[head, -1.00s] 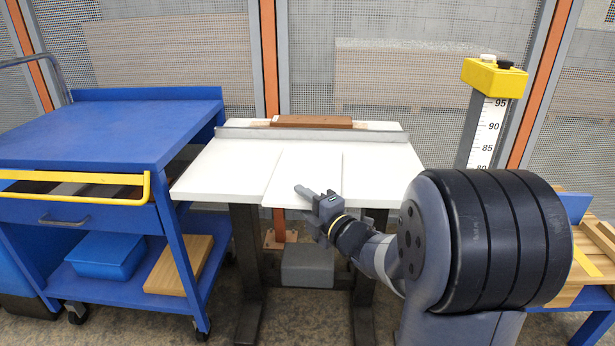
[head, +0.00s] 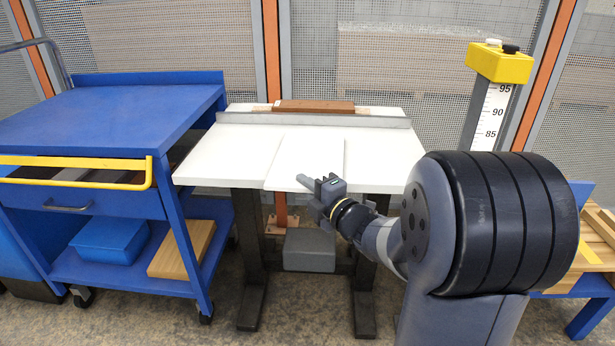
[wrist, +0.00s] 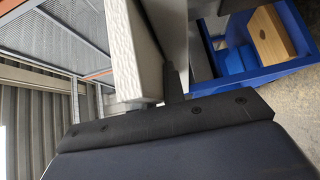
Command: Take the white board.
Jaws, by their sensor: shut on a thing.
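The white board (head: 312,160) lies flat on the white table (head: 225,155). Its near edge is at the table's front edge. My gripper (head: 310,184) is at the board's near edge in the head view, with one finger showing over the top of the board. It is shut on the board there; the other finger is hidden. In the wrist view the board's pale textured side (wrist: 125,48) stands beside a dark finger (wrist: 173,80) of my gripper.
A metal rail (head: 310,121) crosses the table's back, with a brown block (head: 314,106) behind it. A blue cart (head: 110,125) with a yellow handle stands left. A yellow-topped measuring post (head: 498,65) and a wooden-topped bench (head: 590,255) stand right. A grey box (head: 309,250) sits underneath.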

